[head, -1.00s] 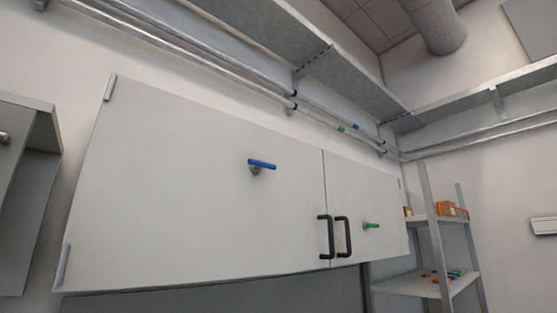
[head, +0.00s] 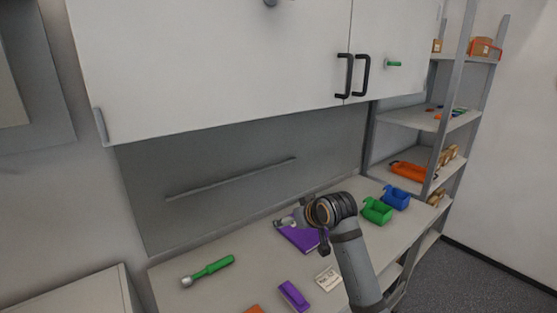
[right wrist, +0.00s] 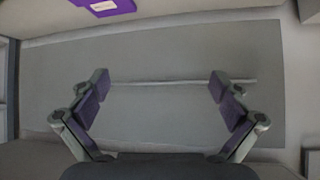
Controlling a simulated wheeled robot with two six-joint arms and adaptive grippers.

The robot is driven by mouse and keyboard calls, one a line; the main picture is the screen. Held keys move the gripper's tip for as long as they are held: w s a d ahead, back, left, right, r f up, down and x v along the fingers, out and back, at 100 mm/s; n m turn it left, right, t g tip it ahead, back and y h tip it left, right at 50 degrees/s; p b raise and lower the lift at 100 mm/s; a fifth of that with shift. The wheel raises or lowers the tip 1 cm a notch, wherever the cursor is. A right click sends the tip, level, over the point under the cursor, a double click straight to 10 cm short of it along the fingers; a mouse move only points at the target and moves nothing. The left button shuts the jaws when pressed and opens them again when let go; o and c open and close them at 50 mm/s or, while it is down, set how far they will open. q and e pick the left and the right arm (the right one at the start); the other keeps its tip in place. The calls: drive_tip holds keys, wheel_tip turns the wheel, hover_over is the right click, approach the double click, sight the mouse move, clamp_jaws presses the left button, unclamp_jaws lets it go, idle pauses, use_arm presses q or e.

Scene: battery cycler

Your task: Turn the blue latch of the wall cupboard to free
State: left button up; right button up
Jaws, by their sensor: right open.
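The wall cupboard (head: 215,65) fills the upper part of the head view, with both doors closed. Only the grey base of the blue latch (head: 270,2) shows at the top edge; its blue lever is out of the frame, so its angle cannot be seen. A green latch (head: 394,64) lies level on the right-hand door. My right gripper (head: 284,222) is low over the worktop, well below the cupboard. In the right wrist view, its two fingers (right wrist: 160,80) are spread with nothing between them. My left gripper is not in view.
Two black handles (head: 344,76) stand out near the cupboard's lower edge. The worktop (head: 240,285) holds a green-handled tool (head: 213,269), a purple folder (head: 300,238), a green bin (head: 377,211) and a blue bin (head: 397,198). A shelf rack (head: 425,120) stands at right.

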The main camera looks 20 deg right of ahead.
drive_tip(key=w+r+t, duration=0.1)
drive_tip(key=r, duration=0.9)
drive_tip(key=w+r+t+y, duration=0.1)
drive_tip(key=r+t, duration=0.1)
drive_tip(key=r, duration=0.9)
drive_tip(key=w+r+n+t+y, duration=0.1)
drive_tip(key=w+r, duration=0.1)
drive_tip(key=r, duration=0.9)
drive_tip(key=shift+d+r, duration=0.1)
drive_tip(key=s+r+n+t+y, duration=0.15)
drive_tip(key=s+r, duration=0.35)
drive_tip(key=r, duration=0.7)
drive_tip(key=s+r+t+y, duration=0.15)
drive_tip(key=s+r, duration=0.45)
drive_tip(key=r, duration=0.6)
drive_tip(key=p+x, duration=0.2)
drive_tip(key=x, duration=0.2)
drive_tip(key=p+x, duration=0.2)
drive_tip(key=x, duration=0.1)
drive_tip(key=p+x, duration=0.3)
drive_tip(key=x, duration=0.1)
drive_tip(key=shift+w+d+f, duration=0.2)
drive_tip(key=shift+w+f, duration=0.1)
drive_tip(key=shift+w, duration=0.2)
drive_tip(key=shift+c, duration=0.3)
